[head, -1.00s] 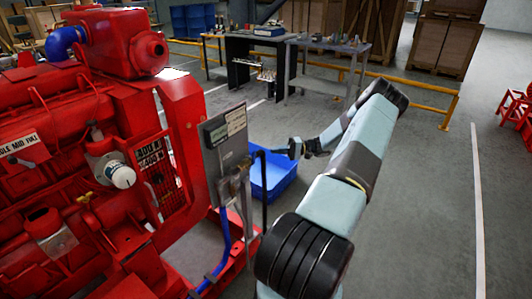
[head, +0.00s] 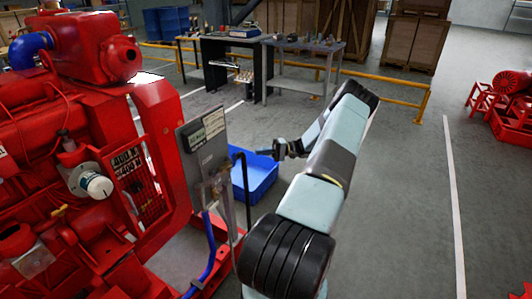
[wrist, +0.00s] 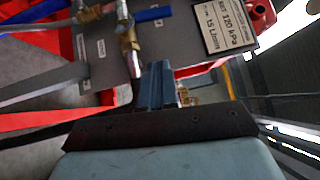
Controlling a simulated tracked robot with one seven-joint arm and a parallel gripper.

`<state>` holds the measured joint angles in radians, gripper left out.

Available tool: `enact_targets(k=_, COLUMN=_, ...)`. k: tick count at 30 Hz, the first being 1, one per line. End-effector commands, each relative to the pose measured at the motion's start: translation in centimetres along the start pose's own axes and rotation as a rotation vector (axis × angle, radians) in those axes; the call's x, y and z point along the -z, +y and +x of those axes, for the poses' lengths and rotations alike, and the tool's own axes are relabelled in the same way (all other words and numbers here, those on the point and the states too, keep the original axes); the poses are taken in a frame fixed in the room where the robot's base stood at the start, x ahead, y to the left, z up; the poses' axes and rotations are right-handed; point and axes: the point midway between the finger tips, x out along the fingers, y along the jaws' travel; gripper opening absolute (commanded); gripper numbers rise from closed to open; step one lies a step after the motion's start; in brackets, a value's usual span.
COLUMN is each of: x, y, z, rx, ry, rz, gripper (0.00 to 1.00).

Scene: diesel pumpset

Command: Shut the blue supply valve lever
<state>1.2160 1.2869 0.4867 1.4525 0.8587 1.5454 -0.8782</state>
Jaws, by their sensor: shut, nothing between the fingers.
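A blue lever (wrist: 152,14) shows at the top of the wrist view, beside a brass valve fitting (wrist: 128,38) on the grey panel. My gripper (wrist: 160,66) is shut and empty, its blue-grey fingers pointing toward the panel just below the brass fitting. The blue lever lies above the fingertips in that view, apart from them. In the head view my gripper (head: 260,152) is to the right of the grey panel (head: 190,139), near a dark upright pipe. The lever is too small to make out there.
The red diesel engine (head: 60,130) fills the left. A blue hose (head: 211,250) runs down below the panel. A blue bin (head: 262,178) stands on the floor behind my gripper. Workbenches (head: 300,46) and a yellow rail (head: 395,99) are farther back.

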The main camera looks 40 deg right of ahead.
Motion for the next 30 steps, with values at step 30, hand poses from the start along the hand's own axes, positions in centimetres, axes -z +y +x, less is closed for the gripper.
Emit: enact_targets(k=30, x=-2.9, y=0.0, z=8.8, rx=-0.001, ry=0.000, rz=-0.001, gripper=0.00)
